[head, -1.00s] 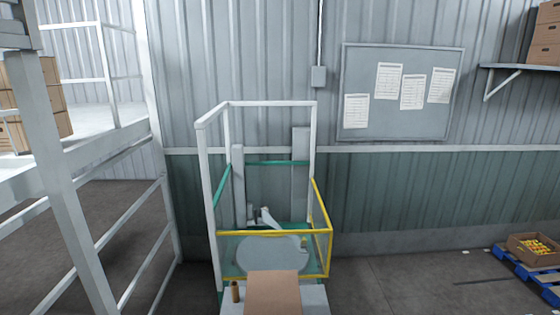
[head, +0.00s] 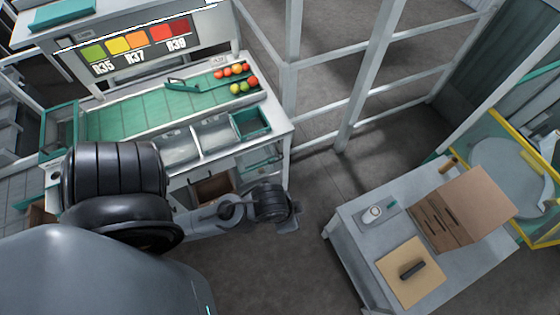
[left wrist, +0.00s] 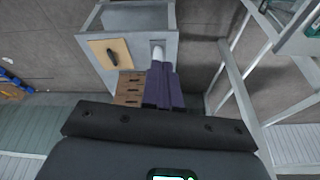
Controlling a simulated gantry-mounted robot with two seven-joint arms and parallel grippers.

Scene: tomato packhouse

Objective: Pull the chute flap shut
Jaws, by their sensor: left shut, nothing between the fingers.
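My left arm comes in from the left in the head view and crosses in front of the sorting bench (head: 285,130). My left gripper (head: 293,222) is at its end, right of the bench front and over open floor. In the left wrist view its purple fingers (left wrist: 163,85) are together and empty. Below the bench top is a dark opening with a brown box-like thing (head: 214,188) in it. A greenish bar (head: 262,163) shows on the bench front beside it. I cannot tell which part is the chute flap, and my arm hides some of the front.
Tomatoes (head: 236,76) lie on the green belt (head: 130,119). A grey table (head: 352,235) at right holds a cardboard box (head: 465,205), a tan board (head: 395,265) with a dark handle, and a white cup (head: 374,212). White rails (head: 360,80) stand behind. Floor is clear between bench and table.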

